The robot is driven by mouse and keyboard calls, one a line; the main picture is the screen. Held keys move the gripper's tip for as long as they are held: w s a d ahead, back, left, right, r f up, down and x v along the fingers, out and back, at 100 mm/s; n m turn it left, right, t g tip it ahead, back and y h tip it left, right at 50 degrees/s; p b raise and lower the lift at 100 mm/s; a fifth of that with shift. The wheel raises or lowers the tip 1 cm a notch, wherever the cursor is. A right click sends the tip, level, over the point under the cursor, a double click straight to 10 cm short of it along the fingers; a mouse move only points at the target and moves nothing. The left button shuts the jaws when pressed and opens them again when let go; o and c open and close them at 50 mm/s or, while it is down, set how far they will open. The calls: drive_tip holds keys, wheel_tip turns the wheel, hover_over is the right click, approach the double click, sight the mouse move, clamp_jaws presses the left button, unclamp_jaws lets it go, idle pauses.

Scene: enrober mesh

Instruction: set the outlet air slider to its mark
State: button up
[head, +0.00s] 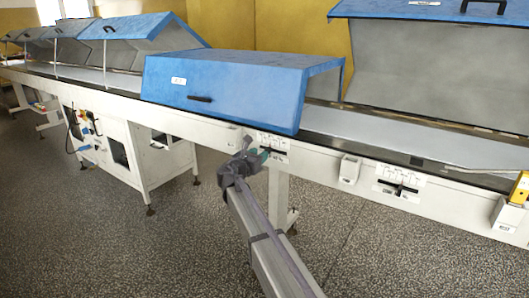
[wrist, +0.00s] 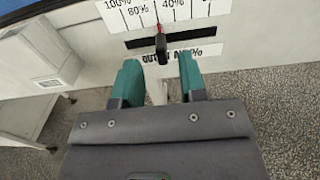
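The outlet air slider is a black knob (wrist: 161,46) in a dark horizontal slot (wrist: 205,36) in the wrist view. A red tip or line shows at its top, between the 80% and 40% labels. The percent scale (wrist: 180,10) runs above, with 100% at the left. In the head view my gripper (head: 262,156) is at the scale plate (head: 276,141). I cannot make out a separate mark.
A second slider plate (head: 400,182) is on the rail to the right. A small white box (head: 349,170) sits between the plates. A blue hood (head: 235,85) stands above the rail. A white box (wrist: 48,50) is left of my fingers in the wrist view. Open floor lies in front.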

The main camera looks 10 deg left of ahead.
drive_tip(key=v, duration=0.6)
drive_tip(key=s+d+f+m+g+y, duration=0.2)
drive_tip(key=s+d+f+m+g, duration=1)
drive_tip(key=s+d+m, duration=0.7)
drive_tip(key=s+d+f+m+g+y, duration=0.2)
drive_tip(key=s+d+f+m+y, duration=0.1)
drive_tip(key=s+d+m, duration=0.5)
drive_tip(key=s+d+f+m+g+y, duration=0.2)
drive_tip(key=s+d+m+y, duration=0.3)
drive_tip(key=s, duration=0.6)
wheel_tip(320, 180, up, 20)
drive_tip(key=w+d+n+h+p, duration=0.1)
drive_tip(key=d+h+p, duration=0.1)
drive_tip(key=p, duration=1.8)
drive_tip(key=shift+r+p, duration=0.2)
drive_tip(key=shift+p, duration=0.1)
